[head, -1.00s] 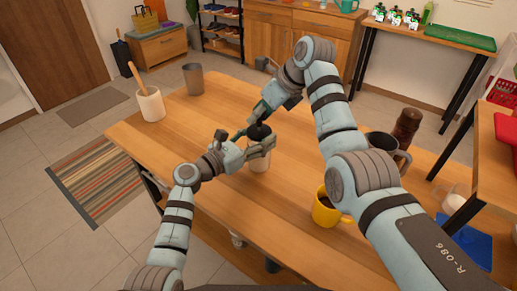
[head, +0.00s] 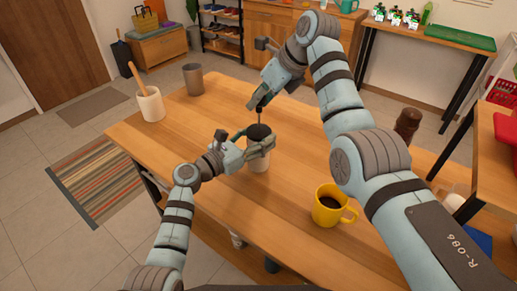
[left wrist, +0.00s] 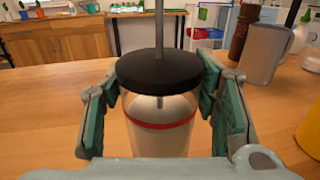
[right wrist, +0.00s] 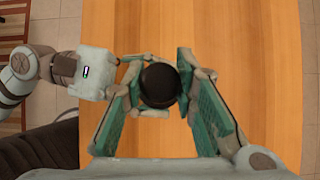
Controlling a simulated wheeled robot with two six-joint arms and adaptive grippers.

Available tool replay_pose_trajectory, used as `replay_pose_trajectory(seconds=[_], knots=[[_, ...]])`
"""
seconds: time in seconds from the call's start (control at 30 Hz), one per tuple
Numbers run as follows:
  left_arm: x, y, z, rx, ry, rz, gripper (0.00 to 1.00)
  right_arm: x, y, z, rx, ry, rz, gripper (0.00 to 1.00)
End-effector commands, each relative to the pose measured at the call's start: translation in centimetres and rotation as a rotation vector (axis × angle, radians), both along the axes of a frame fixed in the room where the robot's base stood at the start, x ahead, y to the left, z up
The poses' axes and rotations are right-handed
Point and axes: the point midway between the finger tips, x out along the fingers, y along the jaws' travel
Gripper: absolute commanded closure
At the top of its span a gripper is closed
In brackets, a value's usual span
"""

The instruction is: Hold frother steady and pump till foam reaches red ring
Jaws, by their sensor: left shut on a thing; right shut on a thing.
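The frother (head: 259,163) stands upright on the table, with a black lid (left wrist: 160,68) and a clear body. Its red ring (left wrist: 160,125) shows in the left wrist view; pale foam (left wrist: 158,143) shows below and above the ring, though its exact top edge is hard to tell. My left gripper (head: 258,147) is shut around the frother's body, one finger each side. My right gripper (head: 259,103) is above the lid, shut on the dark plunger knob (right wrist: 160,86). The metal rod (left wrist: 159,25) stands well out of the lid.
A yellow mug (head: 328,212) of dark liquid stands to the right of the frother. A white crock (head: 150,104) and a grey cup (head: 193,79) stand at the table's far left. A brown mill (head: 406,124) and a grey pitcher (left wrist: 266,52) stand at the right.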

Motion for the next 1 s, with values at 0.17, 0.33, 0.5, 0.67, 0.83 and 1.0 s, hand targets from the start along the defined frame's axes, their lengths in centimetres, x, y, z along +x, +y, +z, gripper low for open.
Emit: replay_pose_trajectory(seconds=[0.17,0.33,0.5,0.67,0.83,1.0], knots=[[0.0,0.0,-0.1,0.001,0.001,-0.001,0.85,0.0,-0.1,-1.4,-0.001,0.001,-0.002,0.99],[0.0,0.0,-0.1,0.001,0.001,-0.002,0.85,0.0,-0.1,-2.6,-0.001,0.002,-0.002,0.99],[0.0,-0.1,-0.1,0.001,0.001,-0.002,0.85,0.0,-0.1,-3.8,0.0,0.001,-0.001,0.99],[0.0,-0.1,-0.1,0.001,0.001,-0.002,0.85,0.0,-0.1,-4.9,-0.001,0.002,-0.001,0.99],[0.0,-0.1,0.0,0.001,0.001,-0.002,0.85,0.0,-0.1,-5.5,-0.002,0.0,-0.002,0.99],[0.0,-0.1,0.0,0.001,0.001,-0.002,0.85,0.0,-0.1,-5.4,-0.002,0.001,-0.001,0.59]])
